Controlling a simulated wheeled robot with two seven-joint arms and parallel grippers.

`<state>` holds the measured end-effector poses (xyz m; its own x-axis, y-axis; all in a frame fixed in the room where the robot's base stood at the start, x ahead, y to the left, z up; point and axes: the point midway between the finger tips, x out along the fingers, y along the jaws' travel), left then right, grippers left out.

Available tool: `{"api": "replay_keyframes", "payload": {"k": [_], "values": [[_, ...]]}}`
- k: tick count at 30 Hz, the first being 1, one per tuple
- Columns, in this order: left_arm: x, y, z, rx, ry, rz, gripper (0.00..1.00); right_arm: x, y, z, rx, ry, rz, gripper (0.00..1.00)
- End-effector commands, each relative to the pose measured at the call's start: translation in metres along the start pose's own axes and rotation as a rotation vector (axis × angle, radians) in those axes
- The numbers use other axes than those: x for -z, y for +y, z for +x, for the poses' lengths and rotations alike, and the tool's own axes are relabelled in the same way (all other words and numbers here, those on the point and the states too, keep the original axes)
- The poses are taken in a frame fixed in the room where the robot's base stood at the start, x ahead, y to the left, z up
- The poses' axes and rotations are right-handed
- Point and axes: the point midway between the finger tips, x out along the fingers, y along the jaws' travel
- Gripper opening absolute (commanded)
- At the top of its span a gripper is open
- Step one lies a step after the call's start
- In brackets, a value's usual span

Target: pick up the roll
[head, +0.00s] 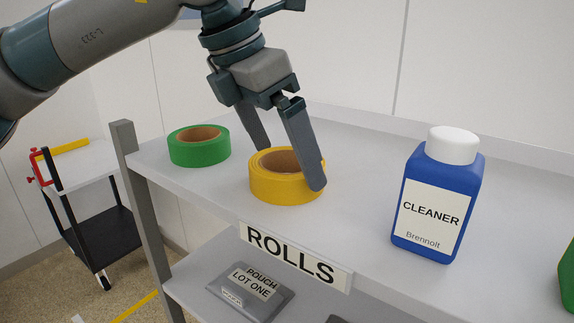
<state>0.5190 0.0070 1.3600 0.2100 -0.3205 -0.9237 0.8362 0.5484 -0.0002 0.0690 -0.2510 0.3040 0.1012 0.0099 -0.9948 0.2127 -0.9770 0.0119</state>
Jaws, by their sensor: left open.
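A yellow roll (272,190) of tape with a brown core lies flat on the top shelf, above the ROLLS label. A green roll (199,148) with a brown core lies flat to its left and farther back. My left gripper (292,168) is open and points down at the yellow roll. One finger is in front of the roll's right side and hides part of it; the other is behind its back left. I cannot tell whether either finger touches the roll. My right gripper is not in view.
A blue CLEANER bottle (437,200) with a white cap stands to the right on the shelf (350,190). A green object (567,275) is cut off at the right edge. A grey pouch (249,292) lies on the lower shelf. A cart (85,220) stands at the left.

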Motion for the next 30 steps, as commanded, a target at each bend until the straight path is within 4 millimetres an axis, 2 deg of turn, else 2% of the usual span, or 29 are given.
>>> {"api": "replay_keyframes", "payload": {"k": [1,4,14,22,27,30], "values": [[0.000,0.000,0.003,0.000,0.003,0.000,1.00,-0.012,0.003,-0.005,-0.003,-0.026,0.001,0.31],[0.000,0.000,0.015,0.001,0.002,0.000,1.00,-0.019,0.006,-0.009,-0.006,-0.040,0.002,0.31],[0.000,0.000,0.024,0.001,0.001,0.000,1.00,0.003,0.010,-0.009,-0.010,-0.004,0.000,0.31],[0.000,0.000,0.023,0.001,0.001,0.000,1.00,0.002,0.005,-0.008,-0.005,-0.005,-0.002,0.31],[0.000,0.000,0.023,0.000,0.001,0.000,0.61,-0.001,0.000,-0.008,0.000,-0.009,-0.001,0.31],[0.000,0.000,0.023,0.000,0.000,0.000,0.61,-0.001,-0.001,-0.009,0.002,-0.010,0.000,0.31]]}}
